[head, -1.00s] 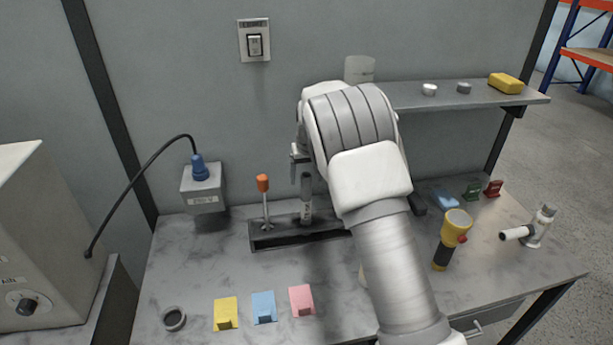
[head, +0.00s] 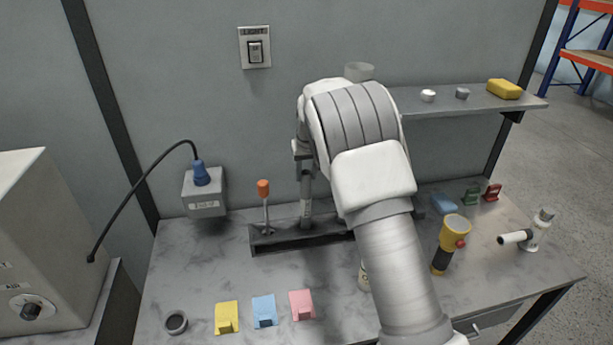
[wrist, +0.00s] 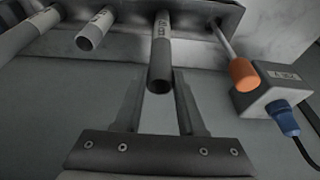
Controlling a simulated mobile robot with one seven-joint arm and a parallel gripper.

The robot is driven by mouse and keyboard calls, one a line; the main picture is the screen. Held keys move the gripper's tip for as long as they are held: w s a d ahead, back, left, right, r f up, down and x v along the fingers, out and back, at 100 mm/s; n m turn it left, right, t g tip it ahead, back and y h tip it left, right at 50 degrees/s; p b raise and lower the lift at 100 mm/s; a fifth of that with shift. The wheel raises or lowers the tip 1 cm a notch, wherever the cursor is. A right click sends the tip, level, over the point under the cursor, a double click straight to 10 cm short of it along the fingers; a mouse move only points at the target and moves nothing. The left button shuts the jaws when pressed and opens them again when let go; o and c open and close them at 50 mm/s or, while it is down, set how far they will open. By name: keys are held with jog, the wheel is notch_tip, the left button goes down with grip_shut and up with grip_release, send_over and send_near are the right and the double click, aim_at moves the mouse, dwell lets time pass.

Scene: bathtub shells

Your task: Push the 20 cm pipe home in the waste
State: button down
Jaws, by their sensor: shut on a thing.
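A grey pipe with a pale label (wrist: 160,45) stands upright in the dark rack (head: 275,243) on the bench; its lower part also shows in the head view (head: 306,207). The label's length mark is not legible. My gripper (wrist: 159,85) is shut on this pipe near its top, with one finger on each side. In the head view my gripper (head: 305,170) is partly hidden by my arm. Two more labelled pipes (wrist: 95,30) (wrist: 35,33) stand beside it in the wrist view. A white fitting with a side tube (head: 538,232), possibly the waste, stands at the bench's right.
An orange-handled screwdriver (head: 264,190) stands in the rack's left end. A blue-plugged grey box (head: 204,205) is left of it. A yellow torch (head: 452,235), coloured blocks (head: 264,310) and a dark ring (head: 176,322) are on the bench. A shelf (head: 440,103) overhangs the right.

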notch_tip(320, 180, up, 6)
jog(key=p, duration=0.3)
jog(key=shift+r, duration=0.25)
jog(key=shift+f, duration=0.1)
